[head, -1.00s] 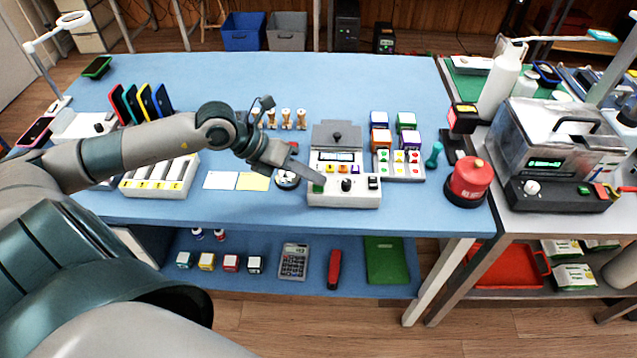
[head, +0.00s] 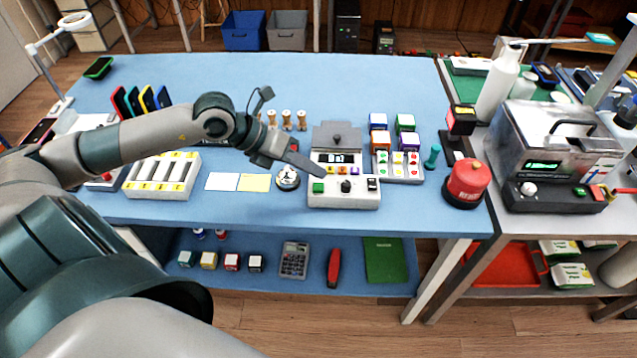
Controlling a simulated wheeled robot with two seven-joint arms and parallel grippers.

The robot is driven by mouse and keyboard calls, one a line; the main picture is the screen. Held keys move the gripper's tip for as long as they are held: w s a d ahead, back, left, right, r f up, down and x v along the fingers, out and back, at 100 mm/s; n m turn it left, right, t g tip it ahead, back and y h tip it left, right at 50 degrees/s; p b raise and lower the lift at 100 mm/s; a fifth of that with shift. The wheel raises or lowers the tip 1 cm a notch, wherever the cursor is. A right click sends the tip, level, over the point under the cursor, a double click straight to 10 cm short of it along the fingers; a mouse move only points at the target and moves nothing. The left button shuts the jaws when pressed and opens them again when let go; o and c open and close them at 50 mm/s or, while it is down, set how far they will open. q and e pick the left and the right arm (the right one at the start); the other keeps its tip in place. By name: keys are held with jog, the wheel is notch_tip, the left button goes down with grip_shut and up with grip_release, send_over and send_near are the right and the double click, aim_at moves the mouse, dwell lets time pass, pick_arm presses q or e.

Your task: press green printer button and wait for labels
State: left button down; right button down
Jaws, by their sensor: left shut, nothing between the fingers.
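The grey printer-like device (head: 360,199) stands near the front edge of the blue table. A green button (head: 318,188) shows at the left of its front panel, beside a black knob (head: 345,187). A small lit display sits above them. My left gripper (head: 318,172) is shut and empty. Its tip hangs just above and behind the green button, and the button is in plain sight. I cannot tell whether the tip touches the device. No printed label can be made out at the device. My right gripper is not in the head view.
A bell-like round object (head: 288,179) and white and yellow sheets (head: 222,181) lie left of the device. A tray of coloured buttons (head: 399,166) is behind it to the right. A red canister (head: 467,184) stands at the table's right end.

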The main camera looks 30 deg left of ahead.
aim_at(313, 191)
pick_arm(q)
jog(key=shift+r+p, duration=0.8)
jog(key=shift+r, duration=0.95)
